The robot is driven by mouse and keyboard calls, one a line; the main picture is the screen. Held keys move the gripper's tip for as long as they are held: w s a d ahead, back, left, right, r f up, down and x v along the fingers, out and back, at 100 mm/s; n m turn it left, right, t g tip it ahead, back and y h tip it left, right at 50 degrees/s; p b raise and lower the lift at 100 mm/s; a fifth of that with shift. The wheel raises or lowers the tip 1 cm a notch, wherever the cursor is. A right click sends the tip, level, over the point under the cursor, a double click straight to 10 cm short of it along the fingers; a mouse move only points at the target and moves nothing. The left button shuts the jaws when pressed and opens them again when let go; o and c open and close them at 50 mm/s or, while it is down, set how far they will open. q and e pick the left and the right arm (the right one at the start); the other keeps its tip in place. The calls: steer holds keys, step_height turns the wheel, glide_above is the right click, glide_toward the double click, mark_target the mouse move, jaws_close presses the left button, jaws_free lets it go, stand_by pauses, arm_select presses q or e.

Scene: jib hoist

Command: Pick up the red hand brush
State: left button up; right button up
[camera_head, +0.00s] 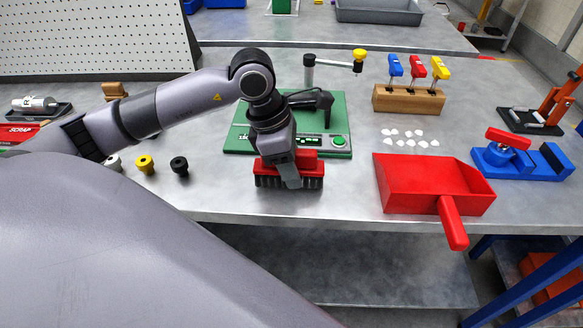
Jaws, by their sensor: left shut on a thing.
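The red hand brush (309,167) has dark bristles and sits at the front middle of the grey table, in front of a green board. My left gripper (290,178) comes down over it from above and is shut on it. The gripper covers the middle of the brush. The bristles point down; I cannot tell whether they touch the table. My right gripper is not in view.
A red dustpan (422,180) lies to the right, its handle over the front edge. White scraps (405,137) lie behind it. A blue vise-like fixture (520,160) stands at far right.

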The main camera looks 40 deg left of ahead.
arm_select(q)
step_height(320, 180, up, 19)
steer(key=d+f+m+g, duration=0.1)
steer(key=f+m, duration=0.1)
steer(key=m, duration=0.1)
steer(key=d+f+m+g+p, duration=0.1)
steer(key=f+m, duration=0.1)
steer(key=m, duration=0.2)
steer(key=w+d+f+m+g+p, duration=0.1)
steer(key=f+m, duration=0.1)
steer(key=m, duration=0.2)
steer(key=shift+f, duration=0.35)
steer(key=shift+s+d+f+m+g+y+p, duration=0.35)
steer(key=shift+f+m, duration=1)
steer(key=shift+m, duration=0.9)
steer(key=shift+d+f+m+g+y+p, duration=0.1)
steer(key=shift+f+m+g+y+p, duration=0.4)
steer(key=shift+f+m, duration=1.3)
steer(key=shift+s+d+f+m+g+y+p, duration=0.2)
steer(key=shift+f+m+y, duration=0.55)
steer(key=shift+m, duration=1.9)
steer(key=shift+f, duration=0.2)
